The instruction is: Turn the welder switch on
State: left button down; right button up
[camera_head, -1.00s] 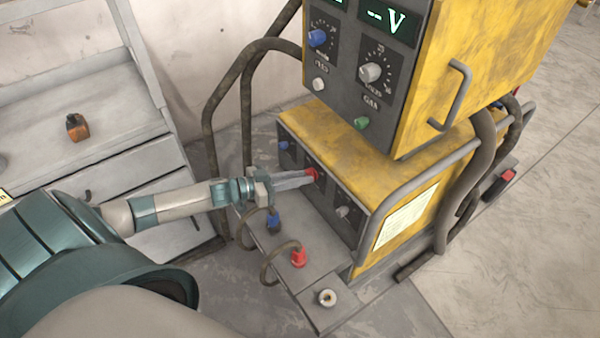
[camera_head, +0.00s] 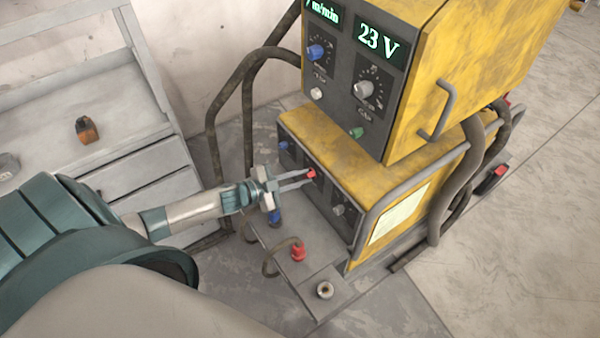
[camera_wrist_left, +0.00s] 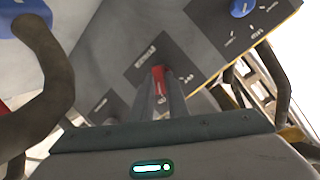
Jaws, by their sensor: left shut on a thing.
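The yellow welder (camera_head: 420,178) stands at the centre right, with a dark front panel on its lower unit. The red switch (camera_head: 312,173) sits on that panel; it also shows in the left wrist view (camera_wrist_left: 158,76). My left gripper (camera_head: 306,179) reaches in from the left and is shut on the red switch, one finger on each side. The upper unit's voltage display (camera_head: 377,46) reads "23 V" in lit digits. The display beside it (camera_head: 324,12) shows "m/min", partly cut off. My right gripper is not in view.
A blue knob (camera_head: 284,146) and a grey knob (camera_head: 338,210) flank the switch. Below the panel are a blue plug (camera_head: 274,217) and a red plug (camera_head: 298,252) with cables. A metal bench with drawers (camera_head: 150,160) stands left.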

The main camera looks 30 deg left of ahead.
pick_arm(q)
jog(key=shift+m+y+p, duration=0.3)
jog(key=shift+m+y, duration=0.1)
jog(key=shift+m, duration=0.4)
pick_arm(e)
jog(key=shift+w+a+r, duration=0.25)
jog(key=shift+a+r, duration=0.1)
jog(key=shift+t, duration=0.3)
pick_arm(q)
jog(key=c, duration=1.7)
grip_release()
jog(key=shift+s, duration=0.1)
jog(key=shift+s+a+r, duration=0.2)
jog(key=shift+s+a, duration=0.05)
jog(key=shift+s, duration=0.4)
jog(key=shift+b+v, duration=0.6)
jog(key=shift+v, duration=7.3)
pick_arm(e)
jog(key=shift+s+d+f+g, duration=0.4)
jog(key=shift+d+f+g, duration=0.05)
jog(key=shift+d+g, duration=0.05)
